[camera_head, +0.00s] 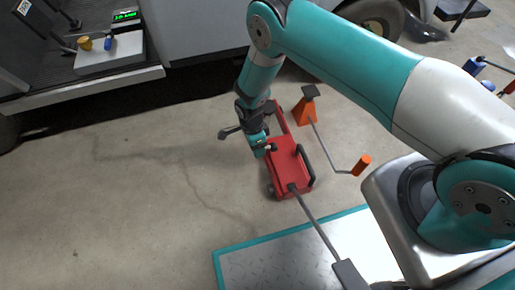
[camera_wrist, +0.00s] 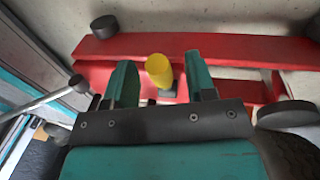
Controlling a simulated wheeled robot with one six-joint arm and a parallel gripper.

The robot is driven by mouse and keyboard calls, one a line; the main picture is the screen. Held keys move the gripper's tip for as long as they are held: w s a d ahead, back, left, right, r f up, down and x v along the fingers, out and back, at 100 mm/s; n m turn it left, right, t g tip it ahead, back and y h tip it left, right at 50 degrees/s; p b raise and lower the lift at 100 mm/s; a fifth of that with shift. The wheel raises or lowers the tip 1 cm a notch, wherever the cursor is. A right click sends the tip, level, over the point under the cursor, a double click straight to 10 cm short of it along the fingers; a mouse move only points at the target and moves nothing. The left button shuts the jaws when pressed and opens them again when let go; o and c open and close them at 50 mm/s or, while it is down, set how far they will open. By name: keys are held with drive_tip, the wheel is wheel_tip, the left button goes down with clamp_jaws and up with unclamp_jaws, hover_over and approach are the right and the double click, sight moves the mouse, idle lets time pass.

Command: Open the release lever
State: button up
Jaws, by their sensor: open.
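A red wheeled jack-like body (camera_head: 290,172) stands on the concrete floor in the head view; its red frame (camera_wrist: 240,48) fills the upper part of the wrist view. A short yellow knob (camera_wrist: 158,68) on a grey base, which looks like the release lever, sits on the red frame. My gripper (camera_wrist: 162,82) is open, with its two teal fingers on either side of the yellow knob, apart from it in the picture. I cannot tell whether the fingers reach down to its height. In the head view my gripper (camera_head: 264,146) is over the red body and hides the knob.
A grey bar (camera_head: 318,225) rises from the red body towards the front. A teal-edged plate (camera_head: 240,265) lies in front. The floor at left is clear.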

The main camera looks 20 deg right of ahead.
wheel_tip(320, 180, up, 14)
drive_tip(key=w+a+p, duration=0.1)
drive_tip(key=w+p, duration=0.1)
drive_tip(key=p, duration=0.3)
drive_tip(key=shift+w, duration=0.3)
drive_tip(key=s+r+n+y, duration=0.15)
drive_tip(key=r+n, duration=0.35)
drive_tip(key=r, duration=0.9)
drive_tip(key=s+r+n+y, duration=0.15)
drive_tip(key=r+n, duration=0.35)
drive_tip(key=r, duration=0.8)
drive_tip(key=s+d+r+n+t+y+p, duration=0.2)
drive_tip(key=s+d+r+n+p, duration=0.1)
drive_tip(key=s+r+n, duration=1.55)
wheel_tip(320, 180, up, 36)
drive_tip(key=s+m+p, duration=0.2)
drive_tip(key=m+p, duration=0.2)
drive_tip(key=p, duration=3.2)
drive_tip(key=shift+s+f, duration=0.15)
drive_tip(key=shift+f, duration=0.05)
